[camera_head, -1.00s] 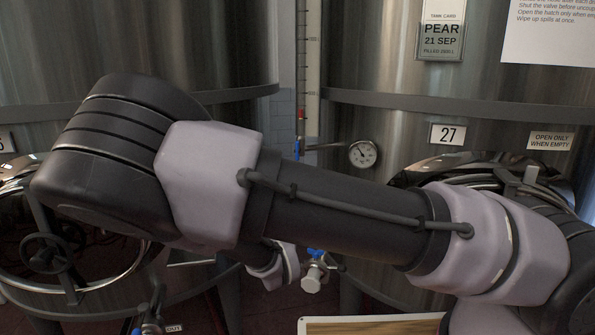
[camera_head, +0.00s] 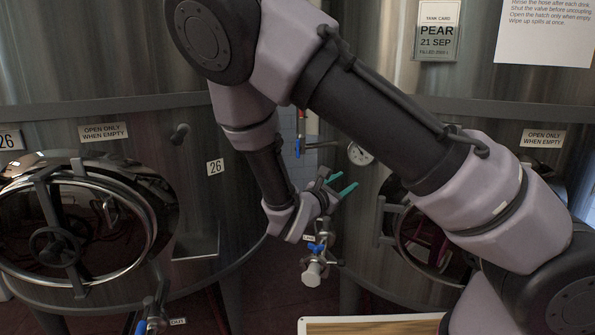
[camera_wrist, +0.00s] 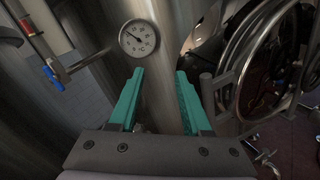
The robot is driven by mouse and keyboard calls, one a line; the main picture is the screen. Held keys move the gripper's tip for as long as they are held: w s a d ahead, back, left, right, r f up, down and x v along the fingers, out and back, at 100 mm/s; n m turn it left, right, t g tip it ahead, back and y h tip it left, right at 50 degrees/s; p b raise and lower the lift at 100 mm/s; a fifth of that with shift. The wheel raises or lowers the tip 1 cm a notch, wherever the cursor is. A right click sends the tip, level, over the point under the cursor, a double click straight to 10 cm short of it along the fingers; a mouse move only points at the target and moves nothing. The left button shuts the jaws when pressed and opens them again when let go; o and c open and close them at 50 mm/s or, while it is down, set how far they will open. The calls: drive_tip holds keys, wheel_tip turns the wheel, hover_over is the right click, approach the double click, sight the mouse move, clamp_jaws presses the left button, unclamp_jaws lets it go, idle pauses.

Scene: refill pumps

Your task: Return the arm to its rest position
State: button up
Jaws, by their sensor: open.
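My gripper (camera_head: 341,184) is at the centre of the head view, in front of the gap between two steel tanks. Its two teal fingers stand apart with nothing between them. In the wrist view the open gripper (camera_wrist: 160,95) points towards the right-hand tank's steel wall, just below a round dial gauge (camera_wrist: 138,38). My arm is raised and folded across the head view, hiding part of both tanks.
The left tank (camera_head: 200,130) has a round hatch with a handwheel (camera_head: 55,246). The right tank (camera_head: 500,105) has another hatch, partly hidden. A valve with a blue handle (camera_head: 316,248) is just below my gripper. A board edge (camera_head: 370,325) shows at the bottom.

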drive_tip(key=s+d+r+m+g+y, duration=0.2)
drive_tip(key=s+d+m+g, duration=0.3)
drive_tip(key=d+m+g, duration=0.25)
drive_tip(key=s+d+r+m+g+y, duration=0.2)
drive_tip(key=s+d+m+g, duration=0.4)
drive_tip(key=m, duration=0.3)
drive_tip(key=s+r+m+t+y, duration=0.2)
drive_tip(key=r+m+y, duration=0.1)
drive_tip(key=r, duration=0.3)
drive_tip(key=s+r+m+t+y, duration=0.2)
drive_tip(key=s+r+m+y, duration=0.1)
drive_tip(key=r, duration=0.3)
drive_tip(key=s+a+r+m+t+y, duration=0.1)
drive_tip(key=s+r+m+t+y, duration=0.1)
drive_tip(key=r+m, duration=0.3)
drive_tip(key=shift+s+r+y, duration=0.35)
drive_tip(key=shift+r+y, duration=0.1)
drive_tip(key=shift+y, duration=0.15)
drive_tip(key=shift+d+m, duration=0.1)
drive_tip(key=shift+m, duration=0.15)
